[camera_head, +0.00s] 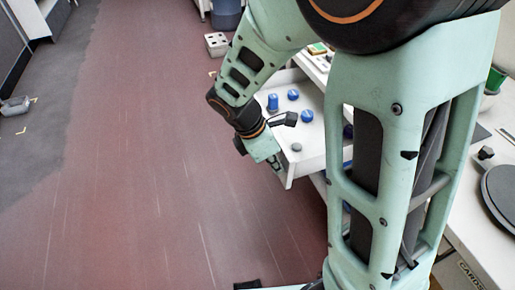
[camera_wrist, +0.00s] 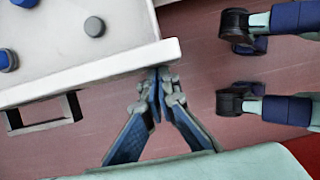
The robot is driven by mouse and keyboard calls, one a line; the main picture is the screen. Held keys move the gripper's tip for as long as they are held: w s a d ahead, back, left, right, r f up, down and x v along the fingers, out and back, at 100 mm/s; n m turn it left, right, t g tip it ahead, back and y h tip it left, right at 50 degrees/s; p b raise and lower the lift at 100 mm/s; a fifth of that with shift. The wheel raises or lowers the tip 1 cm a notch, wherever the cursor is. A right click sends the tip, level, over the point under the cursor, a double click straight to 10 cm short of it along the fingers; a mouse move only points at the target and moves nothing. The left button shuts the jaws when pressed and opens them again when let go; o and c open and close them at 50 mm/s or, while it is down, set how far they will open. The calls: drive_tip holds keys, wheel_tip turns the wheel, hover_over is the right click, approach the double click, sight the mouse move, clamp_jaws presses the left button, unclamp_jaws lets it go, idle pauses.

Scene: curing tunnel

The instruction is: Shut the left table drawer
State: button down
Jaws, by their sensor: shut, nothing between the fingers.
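The white drawer (camera_head: 312,135) stands pulled out from the table (camera_head: 462,222), partly hidden behind my arm. Several blue pieces and a grey round piece (camera_head: 296,147) lie in it. In the wrist view the drawer (camera_wrist: 110,66) fills the upper left, with the grey piece (camera_wrist: 94,26) inside and a dark rectangular handle (camera_wrist: 42,112) on its front. My gripper (camera_head: 277,165) is at the drawer's near front corner. In the wrist view my gripper (camera_wrist: 158,76) is shut and empty, its tips right at the front panel's edge by the corner. I cannot tell whether they touch.
The reddish floor (camera_head: 150,170) in front of the drawer is clear. A pale block with holes (camera_head: 216,43) and a blue bin (camera_head: 227,14) stand beyond. A grey cylinder (camera_head: 15,106) lies at far left. A dark disc (camera_head: 500,192) sits on the table at right.

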drive_tip(key=w+d+p, duration=0.2)
drive_tip(key=d, duration=0.5)
drive_tip(key=w+d+p, duration=0.2)
drive_tip(key=d, duration=0.6)
drive_tip(key=w+d+p, duration=0.2)
drive_tip(key=d, duration=0.5)
drive_tip(key=shift+w+d+p, duration=0.2)
drive_tip(key=shift+d+p, duration=0.05)
drive_tip(key=shift+p, duration=0.1)
drive_tip(key=shift+d+r, duration=0.1)
